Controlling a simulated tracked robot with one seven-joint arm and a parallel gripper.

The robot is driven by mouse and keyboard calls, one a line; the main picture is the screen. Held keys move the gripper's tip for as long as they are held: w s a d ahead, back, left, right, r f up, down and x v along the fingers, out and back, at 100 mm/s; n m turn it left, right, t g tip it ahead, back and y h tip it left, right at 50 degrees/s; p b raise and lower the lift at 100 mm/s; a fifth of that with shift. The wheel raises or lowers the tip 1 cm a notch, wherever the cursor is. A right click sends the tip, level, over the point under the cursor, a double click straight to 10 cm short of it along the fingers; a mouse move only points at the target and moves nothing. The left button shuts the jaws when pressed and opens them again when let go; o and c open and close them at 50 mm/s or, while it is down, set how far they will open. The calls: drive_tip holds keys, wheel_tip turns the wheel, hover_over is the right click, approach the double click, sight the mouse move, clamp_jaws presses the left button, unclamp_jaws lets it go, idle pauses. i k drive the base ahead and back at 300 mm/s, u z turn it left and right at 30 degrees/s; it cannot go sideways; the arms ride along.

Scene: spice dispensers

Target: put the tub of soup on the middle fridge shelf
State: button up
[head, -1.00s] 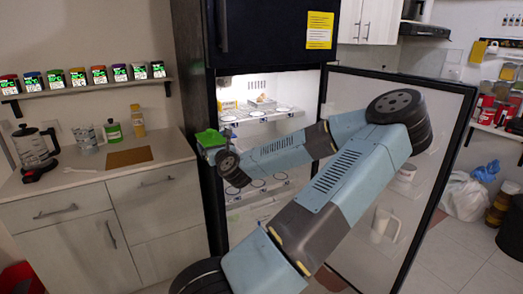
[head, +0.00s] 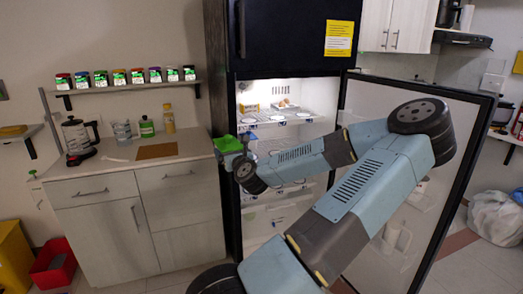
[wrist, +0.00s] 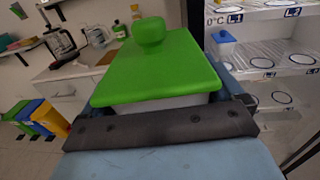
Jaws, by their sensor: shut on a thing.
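The tub of soup has a green lid with a round knob (wrist: 160,65) and a pale body below it in the wrist view. My gripper (wrist: 165,120) is shut on it and holds it upright. In the head view the tub's green lid (head: 228,144) shows at the left edge of the open fridge, in front of the fridge's side wall. My gripper (head: 240,160) is partly hidden by my own arm. The lit fridge has an upper shelf (head: 275,117) with a few items. The middle shelf (head: 290,188) is partly hidden behind my arm and has round markers.
The open fridge door (head: 420,210) stands to the right, behind my arm. The counter (head: 110,168) at left holds a coffee press (head: 78,138), bottles and a brown board (head: 157,151). A blue-lidded container (wrist: 224,38) stands on a fridge shelf in the wrist view.

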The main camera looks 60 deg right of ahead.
sight(275, 151)
drive_tip(key=u, duration=0.65)
drive_tip(key=i, duration=0.55)
drive_tip(key=u, duration=1.3)
drive_tip(key=i, duration=0.15)
drive_tip(key=z, duration=3.35)
drive_tip(key=i, duration=1)
drive_tip(key=z, duration=0.05)
